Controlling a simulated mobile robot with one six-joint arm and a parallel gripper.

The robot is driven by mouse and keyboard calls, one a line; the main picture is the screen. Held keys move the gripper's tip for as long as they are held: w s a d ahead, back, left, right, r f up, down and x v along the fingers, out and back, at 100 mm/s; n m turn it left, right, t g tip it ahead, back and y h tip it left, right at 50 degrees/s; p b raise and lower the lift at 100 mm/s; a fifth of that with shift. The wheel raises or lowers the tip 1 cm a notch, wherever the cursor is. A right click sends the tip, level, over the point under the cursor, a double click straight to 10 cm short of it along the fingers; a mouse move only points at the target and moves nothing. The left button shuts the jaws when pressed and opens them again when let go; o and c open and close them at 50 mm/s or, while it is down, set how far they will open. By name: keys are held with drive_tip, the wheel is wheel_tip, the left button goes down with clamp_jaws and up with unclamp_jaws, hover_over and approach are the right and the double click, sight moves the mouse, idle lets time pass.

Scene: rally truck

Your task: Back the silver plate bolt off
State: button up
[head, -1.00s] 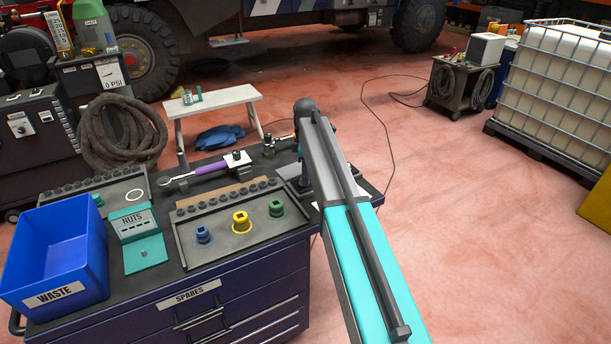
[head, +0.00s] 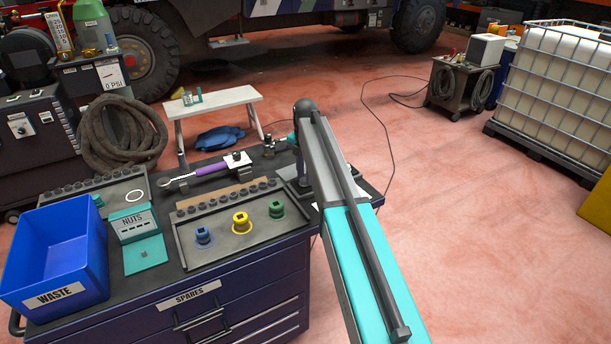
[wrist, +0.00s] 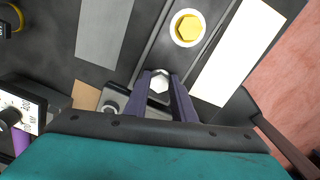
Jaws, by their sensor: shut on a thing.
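The silver hex bolt (wrist: 160,82) shows in the wrist view between the tips of my gripper (wrist: 160,90). The two dark fingers are shut on its head, one on each side. A gold hex bolt (wrist: 188,27) with a white ring around it stands just beyond, on the same dark strip, apart from the fingers. In the head view my own arm covers the bolts, and the fingers cannot be made out there.
A purple-handled wrench (head: 211,169) lies on the dark cart top. A socket tray (head: 238,240), a nuts box (head: 133,224) and a blue waste bin (head: 60,255) fill its front. A white bench (head: 212,98) stands behind.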

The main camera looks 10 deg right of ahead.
drive_tip(key=shift+s+f+n, duration=0.25)
drive_tip(key=shift+f+n, duration=0.15)
drive_tip(key=o, duration=1.1)
drive_tip(key=shift+c, duration=0.2)
drive_tip(key=shift+w, duration=0.1)
drive_tip(key=shift+w+r, duration=0.1)
drive_tip(key=shift+r, duration=0.05)
drive_tip(key=shift+r, duration=0.1)
drive_tip(key=shift+w+r, duration=0.1)
drive_tip(key=shift+r, duration=0.6)
wheel_tip(320, 180, up, 12)
drive_tip(key=b, duration=0.3)
